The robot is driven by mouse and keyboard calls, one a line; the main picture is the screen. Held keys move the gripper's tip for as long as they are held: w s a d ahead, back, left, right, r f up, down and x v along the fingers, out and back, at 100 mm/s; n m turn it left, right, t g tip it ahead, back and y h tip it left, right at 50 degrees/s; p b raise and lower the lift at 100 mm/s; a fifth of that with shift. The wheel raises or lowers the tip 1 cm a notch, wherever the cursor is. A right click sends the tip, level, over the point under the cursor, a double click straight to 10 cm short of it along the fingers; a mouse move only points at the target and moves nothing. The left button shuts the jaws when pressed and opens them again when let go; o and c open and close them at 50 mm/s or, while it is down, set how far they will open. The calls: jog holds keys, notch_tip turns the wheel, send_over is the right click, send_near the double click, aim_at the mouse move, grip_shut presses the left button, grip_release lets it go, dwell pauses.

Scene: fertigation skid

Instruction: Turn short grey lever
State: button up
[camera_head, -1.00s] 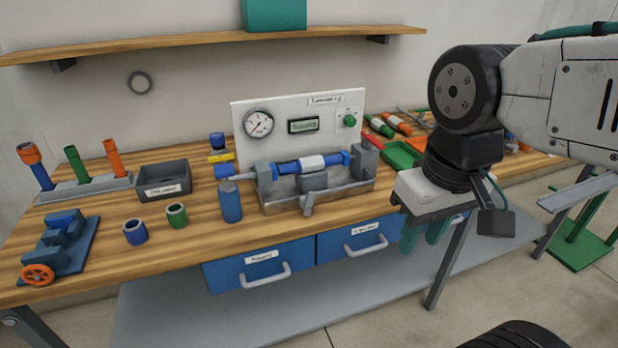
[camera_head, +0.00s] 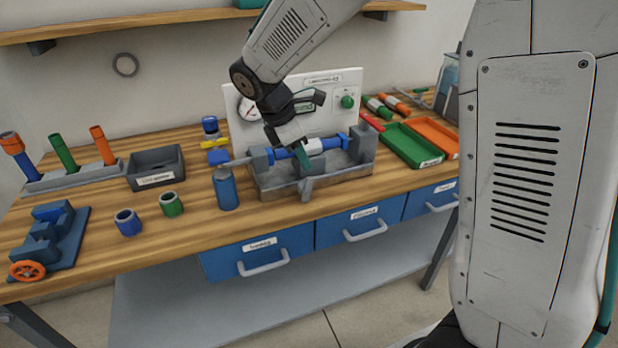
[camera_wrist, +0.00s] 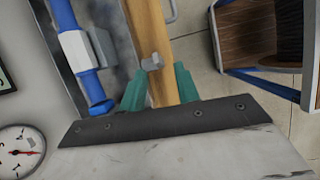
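A short grey lever (camera_head: 306,188) sticks out at the front of the grey fixture tray (camera_head: 345,177) on the bench. A grey lever end (camera_wrist: 152,62) also shows in the wrist view, just ahead of and roughly between my fingertips, over the wooden edge. My gripper (camera_head: 289,150) points down above the blue-and-white pipe (camera_head: 318,146), behind the front lever. In the wrist view my gripper (camera_wrist: 159,72) has its two green fingers apart with nothing clearly held. I cannot tell whether a finger touches the lever.
A white panel with a gauge (camera_wrist: 20,147) stands behind the fixture. A blue cylinder (camera_head: 225,188) stands to its left, below another grey handle (camera_head: 232,162). Green tray (camera_head: 411,145) and orange tray (camera_head: 437,136) lie right. Blue drawers (camera_head: 258,255) are below the bench.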

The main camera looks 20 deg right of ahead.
aim_at(309, 178)
jog(key=shift+n, duration=0.4)
jog(key=x, duration=0.5)
jog(key=w+x, duration=0.1)
jog(key=x, duration=0.2)
jog(key=shift+a+f, duration=0.25)
jog(key=shift+f, duration=0.15)
jog(key=shift+c, duration=0.3)
grip_shut()
